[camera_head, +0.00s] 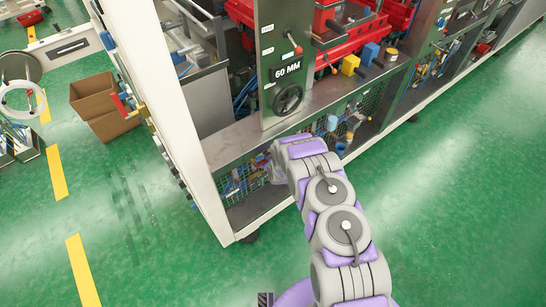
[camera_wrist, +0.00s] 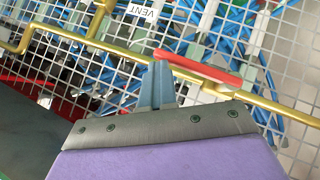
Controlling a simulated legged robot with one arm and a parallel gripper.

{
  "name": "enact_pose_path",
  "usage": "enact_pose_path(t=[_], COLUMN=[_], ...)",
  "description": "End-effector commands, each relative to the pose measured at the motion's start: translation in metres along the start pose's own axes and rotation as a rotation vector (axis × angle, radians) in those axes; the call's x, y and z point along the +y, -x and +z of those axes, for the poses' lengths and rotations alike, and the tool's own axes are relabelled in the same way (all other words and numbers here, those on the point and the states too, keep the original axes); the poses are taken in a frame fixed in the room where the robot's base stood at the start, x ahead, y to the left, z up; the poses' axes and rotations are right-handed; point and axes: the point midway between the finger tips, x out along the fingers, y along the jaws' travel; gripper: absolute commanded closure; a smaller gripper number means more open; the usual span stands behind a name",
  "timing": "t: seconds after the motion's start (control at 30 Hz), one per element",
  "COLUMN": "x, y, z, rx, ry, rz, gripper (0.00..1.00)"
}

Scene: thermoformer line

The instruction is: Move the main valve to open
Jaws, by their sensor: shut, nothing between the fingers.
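A red lever handle (camera_wrist: 198,67) lies nearly along a brass pipe (camera_wrist: 115,47) in the wrist view, tilted down to the right. No label naming the main valve is readable, so I cannot tell whether this lever belongs to it. My gripper (camera_wrist: 161,66) is shut and empty, with its tips at the left end of the red lever. I cannot tell whether they touch it. In the head view my arm hides most of the gripper, low in front of the machine's mesh panel.
A "VENT" label (camera_wrist: 143,11) sits above the lever. Wire mesh (camera_wrist: 290,75) covers blue parts behind the pipe. In the head view a black handwheel (camera_head: 288,99) is under a "60 MM" sign (camera_head: 287,71). A cardboard box (camera_head: 103,106) stands left; green floor at right is clear.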

Motion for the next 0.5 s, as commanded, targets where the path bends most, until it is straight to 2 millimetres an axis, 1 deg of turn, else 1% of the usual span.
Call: enact_pose_path(t=[0.03, 0.17, 0.27, 0.37, 0.5], x=[-0.014, -0.016, -0.017, -0.015, -0.01], y=[0.0, 0.002, 0.008, 0.019, 0.04], z=[0.006, 0.005, 0.004, 0.003, 0.002], rx=[-0.012, -0.013, -0.013, -0.012, -0.006], ry=[0.009, 0.011, 0.013, 0.013, 0.009], rz=[-0.022, -0.025, -0.024, -0.022, -0.017], gripper=[1.0, 1.0, 1.0, 1.0, 1.0])
